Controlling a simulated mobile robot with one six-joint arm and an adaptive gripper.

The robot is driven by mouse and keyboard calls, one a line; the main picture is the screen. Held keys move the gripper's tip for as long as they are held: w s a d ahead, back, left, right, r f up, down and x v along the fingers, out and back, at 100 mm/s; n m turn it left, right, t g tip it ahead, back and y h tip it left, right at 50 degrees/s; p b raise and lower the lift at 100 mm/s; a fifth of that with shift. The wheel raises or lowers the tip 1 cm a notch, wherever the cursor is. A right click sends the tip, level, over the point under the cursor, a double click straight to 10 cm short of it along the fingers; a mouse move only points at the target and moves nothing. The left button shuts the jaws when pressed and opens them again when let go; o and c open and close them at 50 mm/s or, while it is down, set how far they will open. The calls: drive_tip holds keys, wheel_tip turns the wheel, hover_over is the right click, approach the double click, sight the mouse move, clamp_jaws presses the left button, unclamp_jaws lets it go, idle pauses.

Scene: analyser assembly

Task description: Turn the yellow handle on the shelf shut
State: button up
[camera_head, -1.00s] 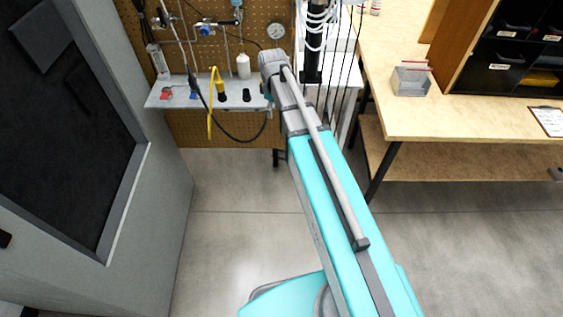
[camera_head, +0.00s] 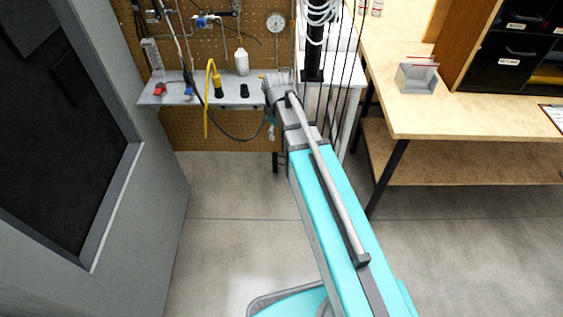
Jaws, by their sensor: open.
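The grey shelf (camera_head: 150,99) is fixed to the pegboard at the upper left. A small yellow piece (camera_head: 262,76) shows at the shelf's right end, right beside the far end of my arm. It may be the yellow handle, but it is too small and too covered to tell its angle. A yellow connector (camera_head: 218,86) with a yellow loop of cable stands farther left on the shelf. My arm reaches up the middle of the picture to the shelf's right end. My gripper cannot be made out; the arm's end hides that spot.
A red-handled part (camera_head: 160,89), a blue-handled part (camera_head: 189,90), a black knob (camera_head: 244,91) and a white bottle (camera_head: 241,62) are on the shelf. Black cables hang right of my arm's end. A wooden workbench (camera_head: 440,120) stands right, a grey cabinet (camera_head: 150,220) left. The floor between is clear.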

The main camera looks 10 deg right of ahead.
drive_tip(key=s+f+m+b, duration=0.2)
drive_tip(key=s+f+b, duration=0.2)
drive_tip(key=f+b, duration=0.3)
drive_tip(key=shift+s+f+m+b, duration=0.3)
drive_tip(key=shift+f+b, duration=0.1)
drive_tip(key=shift+f, duration=0.3)
drive_tip(key=shift+d, duration=0.1)
drive_tip(key=s+m, duration=0.4)
drive_tip(key=s, duration=0.3)
drive_tip(key=shift+s+d, duration=0.15)
idle(0.4)
